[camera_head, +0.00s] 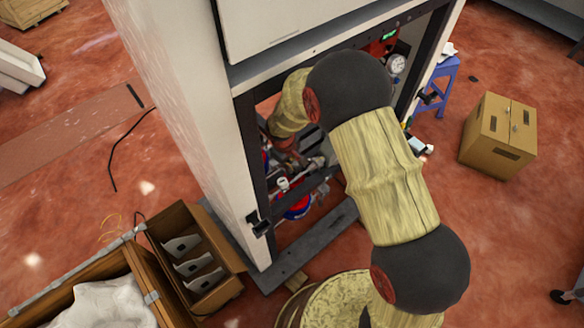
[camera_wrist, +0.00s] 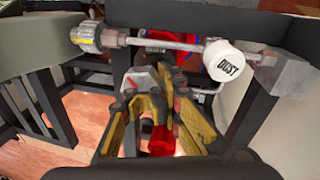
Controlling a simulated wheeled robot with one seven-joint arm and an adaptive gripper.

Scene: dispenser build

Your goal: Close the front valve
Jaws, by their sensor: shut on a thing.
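My gripper (camera_wrist: 155,92) shows in the wrist view with its yellow and black fingers pointing into the frame of the dispenser (camera_head: 185,110). The fingers are closed in around a small grey and red part (camera_wrist: 140,80), which seems to be the front valve's handle. The fingers hide much of it, so its exact angle cannot be told. In the head view my arm reaches into the open cabinet, and the gripper is mostly hidden among the pipes.
A metal pipe with a white cap marked DUST (camera_wrist: 224,60) crosses above my gripper, with a knurled fitting (camera_wrist: 88,37) at its left end. Dark frame bars surround the opening. A cardboard box (camera_head: 490,150), a blue stool (camera_head: 440,85) and an open wooden crate (camera_head: 150,290) stand around the cabinet.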

